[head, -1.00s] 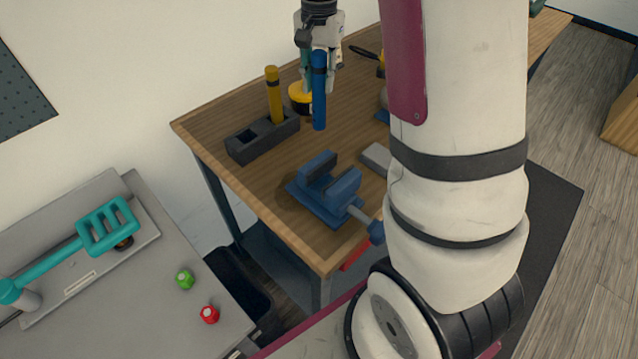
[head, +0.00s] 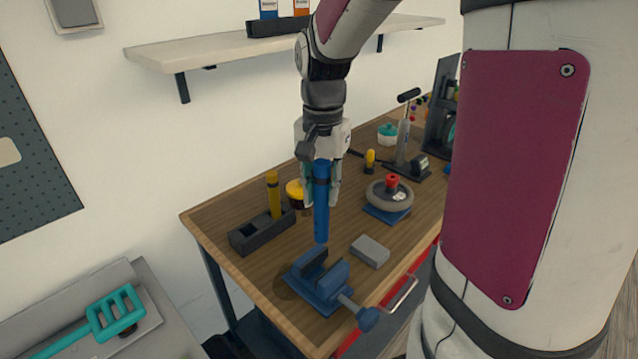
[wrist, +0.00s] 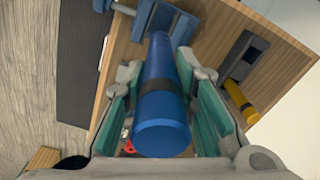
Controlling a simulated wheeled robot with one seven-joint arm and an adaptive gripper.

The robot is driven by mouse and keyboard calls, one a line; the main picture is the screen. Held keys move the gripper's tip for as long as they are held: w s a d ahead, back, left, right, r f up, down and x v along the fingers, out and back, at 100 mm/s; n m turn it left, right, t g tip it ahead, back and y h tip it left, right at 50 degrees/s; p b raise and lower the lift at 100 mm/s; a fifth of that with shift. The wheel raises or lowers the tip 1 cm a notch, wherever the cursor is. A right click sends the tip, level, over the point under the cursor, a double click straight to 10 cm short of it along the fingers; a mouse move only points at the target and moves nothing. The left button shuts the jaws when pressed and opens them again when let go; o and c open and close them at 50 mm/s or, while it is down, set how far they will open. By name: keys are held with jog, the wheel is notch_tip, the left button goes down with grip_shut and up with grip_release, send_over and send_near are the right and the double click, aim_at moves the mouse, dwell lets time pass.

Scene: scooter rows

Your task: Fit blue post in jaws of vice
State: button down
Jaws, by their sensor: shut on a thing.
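The blue post (head: 321,212) is upright in my gripper (head: 321,188), with a dark band near its upper part. My gripper is shut on it; in the wrist view the teal finger pads (wrist: 166,110) flank the post (wrist: 162,95). The blue vice (head: 318,281) sits on the bench near its front left edge, with a gap between its jaws. In the head view the post's lower end appears just above the vice jaws; whether it touches them cannot be told. The vice shows partly behind the post in the wrist view (wrist: 185,28).
A dark holder (head: 257,234) with a yellow post (head: 273,195) stands left of the vice. A grey block (head: 370,251) lies right of it, with a round grey device (head: 390,194) behind. A shelf (head: 220,50) hangs on the wall above the bench (head: 222,222).

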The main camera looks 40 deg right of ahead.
aim_at(321, 239)
jog(key=shift+s+a, duration=0.1)
jog(key=shift+s, duration=0.05)
jog(key=shift+f+b, duration=0.6)
jog(key=shift+f, duration=0.3)
jog(key=shift+f+b, duration=1.2)
jog(key=shift+f, duration=0.75)
jog(key=shift+f+p, duration=0.3)
jog(key=shift+p, duration=0.05)
jog(key=shift+f+b, duration=1.35)
jog(key=shift+f, duration=1.85)
jog(key=c, duration=1.2)
grip_release()
